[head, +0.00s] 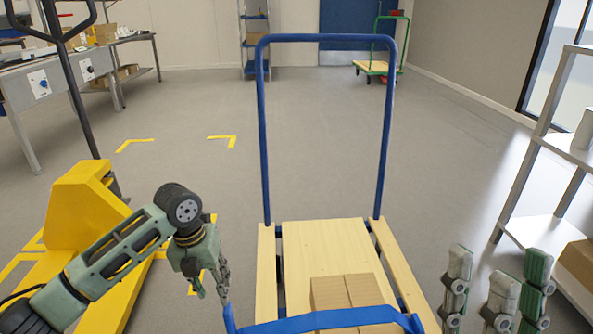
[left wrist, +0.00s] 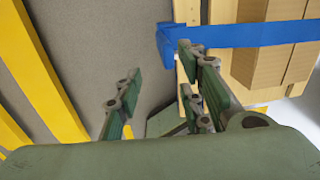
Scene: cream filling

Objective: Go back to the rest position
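My left gripper (head: 211,288) points down beside the left edge of a cart with a wooden deck (head: 267,270). In the left wrist view its fingers (left wrist: 158,92) stand apart with grey floor between them, so it is open and empty. My right gripper (head: 490,272) is at the lower right of the head view, fingers pointing up and spread, with nothing seen between them. Its base is cut off by the frame edge.
The cart has a tall blue handle (head: 262,140), a near blue bar (head: 340,318) and cardboard boxes (head: 345,290). A yellow pallet jack (head: 85,215) stands left. A metal shelf (head: 535,150) stands right. Open floor (head: 190,105) lies beyond.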

